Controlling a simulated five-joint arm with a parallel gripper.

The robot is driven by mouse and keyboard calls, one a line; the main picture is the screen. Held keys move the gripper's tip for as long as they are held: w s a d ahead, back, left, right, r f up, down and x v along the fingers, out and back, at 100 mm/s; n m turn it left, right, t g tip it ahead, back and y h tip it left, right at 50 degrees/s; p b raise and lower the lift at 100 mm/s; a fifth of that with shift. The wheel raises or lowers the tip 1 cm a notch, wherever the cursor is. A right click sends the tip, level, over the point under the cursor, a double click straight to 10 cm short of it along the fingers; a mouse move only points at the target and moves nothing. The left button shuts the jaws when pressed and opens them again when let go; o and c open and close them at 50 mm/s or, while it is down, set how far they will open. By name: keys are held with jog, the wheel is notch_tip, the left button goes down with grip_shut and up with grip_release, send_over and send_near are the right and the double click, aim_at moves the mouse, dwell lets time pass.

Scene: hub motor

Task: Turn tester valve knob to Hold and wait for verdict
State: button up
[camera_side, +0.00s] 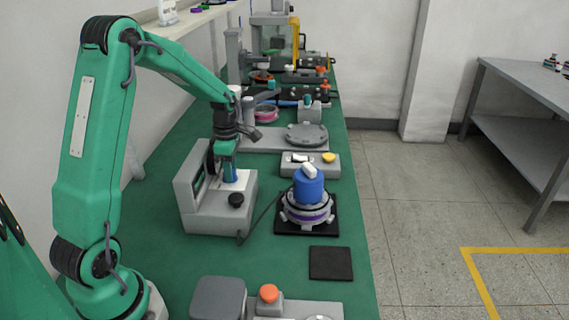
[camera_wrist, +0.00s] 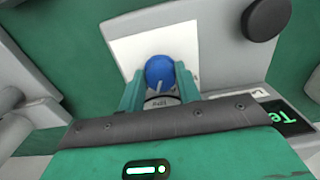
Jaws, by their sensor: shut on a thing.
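The grey tester (camera_side: 212,215) stands on the green bench, with a screen on its upright back. Its blue valve knob (camera_wrist: 159,69) sits on a white label plate (camera_wrist: 125,52). My gripper (camera_wrist: 160,86) is shut on the blue knob, one green finger on each side. In the side view the knob (camera_side: 230,173) is partly hidden by my gripper (camera_side: 229,164), which points down on it. A light line shows on the knob's near side; I cannot read which position it points to.
A black round knob (camera_side: 236,200) is also on the tester. To the right, a hub motor with a blue cap (camera_side: 308,187) sits on a black pad (camera_side: 284,230), with a cable nearby. A button box (camera_side: 321,170) and a round grey fixture (camera_side: 306,135) stand beyond.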

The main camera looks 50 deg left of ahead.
jog(key=shift+s+m, duration=0.1)
jog(key=shift+m, duration=2.4)
jog(key=o, duration=1)
jog(key=shift+c, duration=0.2)
jog(key=shift+r, duration=3.95)
jog(key=shift+d, duration=0.1)
